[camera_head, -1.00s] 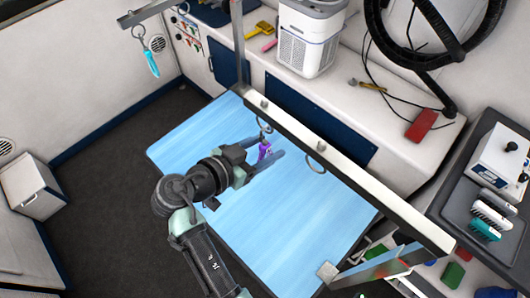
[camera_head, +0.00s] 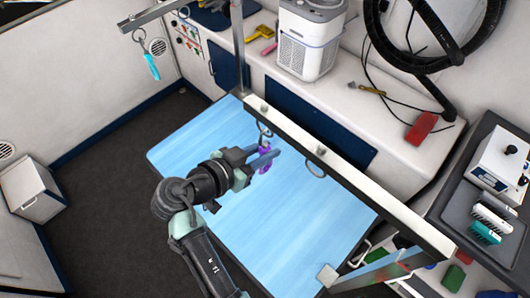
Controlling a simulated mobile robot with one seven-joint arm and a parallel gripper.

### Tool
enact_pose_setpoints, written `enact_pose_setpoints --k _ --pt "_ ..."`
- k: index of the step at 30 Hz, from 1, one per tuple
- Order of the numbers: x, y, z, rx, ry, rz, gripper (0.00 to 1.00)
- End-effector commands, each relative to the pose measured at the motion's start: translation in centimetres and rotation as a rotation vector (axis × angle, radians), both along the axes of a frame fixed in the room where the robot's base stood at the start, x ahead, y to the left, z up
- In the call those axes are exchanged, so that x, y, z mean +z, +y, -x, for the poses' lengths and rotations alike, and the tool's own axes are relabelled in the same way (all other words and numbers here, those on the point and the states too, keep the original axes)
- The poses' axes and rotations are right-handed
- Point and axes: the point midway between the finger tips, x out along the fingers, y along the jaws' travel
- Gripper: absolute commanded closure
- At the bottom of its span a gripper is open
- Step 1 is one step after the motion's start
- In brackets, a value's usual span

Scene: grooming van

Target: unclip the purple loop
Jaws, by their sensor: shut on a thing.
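The purple loop (camera_head: 262,160) hangs below a metal ring (camera_head: 265,131) on the grooming bar (camera_head: 345,172), above the blue table. My gripper (camera_head: 265,159) is shut on the purple loop, and its fingers hide part of it. The upper end of the loop and its clip are too small to tell whether they are still joined to the ring. A turquoise loop (camera_head: 151,66) hangs from another bar at the upper left.
The blue tabletop (camera_head: 260,235) is clear below my arm. A second ring (camera_head: 315,168) hangs to the right on the bar. A white purifier (camera_head: 308,40) stands on the back counter, and a dark tray (camera_head: 470,200) holds brushes at the right.

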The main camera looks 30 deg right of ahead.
Motion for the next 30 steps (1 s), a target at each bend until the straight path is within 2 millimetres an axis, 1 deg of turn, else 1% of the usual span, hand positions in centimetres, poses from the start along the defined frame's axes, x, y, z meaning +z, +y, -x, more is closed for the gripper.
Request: enact_pose_setpoints --k 3,15,25,30 --pt "0.5 0.0 0.0 0.001 -0.001 0.000 1.00" --pt "1.6 0.0 0.0 0.000 -0.001 0.000 1.00" --pt "1.6 0.0 0.0 0.000 -0.001 0.000 1.00" --pt "1.6 0.5 0.1 0.002 -0.001 0.000 1.00"
